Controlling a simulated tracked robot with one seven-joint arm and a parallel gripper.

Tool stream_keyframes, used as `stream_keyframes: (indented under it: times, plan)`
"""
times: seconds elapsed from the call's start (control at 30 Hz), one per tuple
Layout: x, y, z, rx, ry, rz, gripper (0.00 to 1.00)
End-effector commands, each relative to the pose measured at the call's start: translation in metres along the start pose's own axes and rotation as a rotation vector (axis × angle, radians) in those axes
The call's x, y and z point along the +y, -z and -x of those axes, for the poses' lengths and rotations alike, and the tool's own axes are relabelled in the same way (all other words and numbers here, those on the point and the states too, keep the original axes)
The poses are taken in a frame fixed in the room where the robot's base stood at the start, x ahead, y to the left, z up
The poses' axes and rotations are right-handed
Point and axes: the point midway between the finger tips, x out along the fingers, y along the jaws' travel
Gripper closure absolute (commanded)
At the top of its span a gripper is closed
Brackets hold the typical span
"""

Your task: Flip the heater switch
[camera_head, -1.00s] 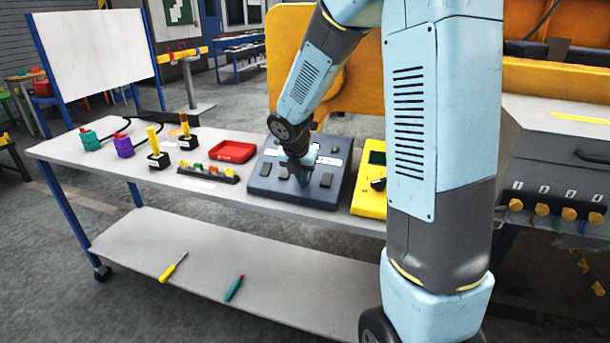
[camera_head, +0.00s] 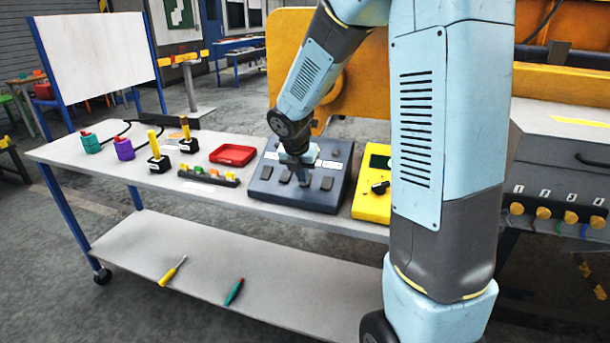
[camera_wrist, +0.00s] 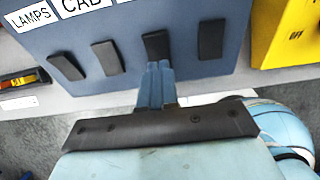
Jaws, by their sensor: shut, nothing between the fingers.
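A dark blue-grey switch panel (camera_head: 338,190) lies on the bench, with a row of several black rocker switches. In the wrist view the panel (camera_wrist: 190,82) shows a LAMPS label (camera_wrist: 30,17) and a partly cut-off CAB label (camera_wrist: 80,5) at the left. The labels over the switches further right are cut off, so no heater label is readable. My gripper (camera_wrist: 155,66) is shut and empty, its tips just below the third switch from the left (camera_wrist: 156,46). Whether they touch it I cannot tell. In the head view my gripper (camera_head: 304,177) is over the panel's switch row.
A yellow box (camera_head: 369,202) with a black knob stands close to the right of the panel. A red tray (camera_head: 232,154), a strip of coloured buttons (camera_head: 209,177) and joysticks (camera_head: 158,160) stand to the left. Two screwdrivers lie on the lower shelf (camera_head: 215,250).

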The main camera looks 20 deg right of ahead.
Motion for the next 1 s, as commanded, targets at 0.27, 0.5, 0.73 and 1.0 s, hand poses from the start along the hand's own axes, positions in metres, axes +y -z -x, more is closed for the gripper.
stream_keyframes:
  times: [0.27,0.5,0.73,1.0]
  plan:
    - [0.007,0.008,0.037,-0.003,-0.005,0.007,1.0]
    - [0.007,0.019,0.079,-0.003,-0.006,0.008,1.0]
    - [0.006,0.028,0.114,-0.002,-0.005,0.009,1.0]
    - [0.006,0.032,0.132,-0.001,-0.003,0.008,1.0]
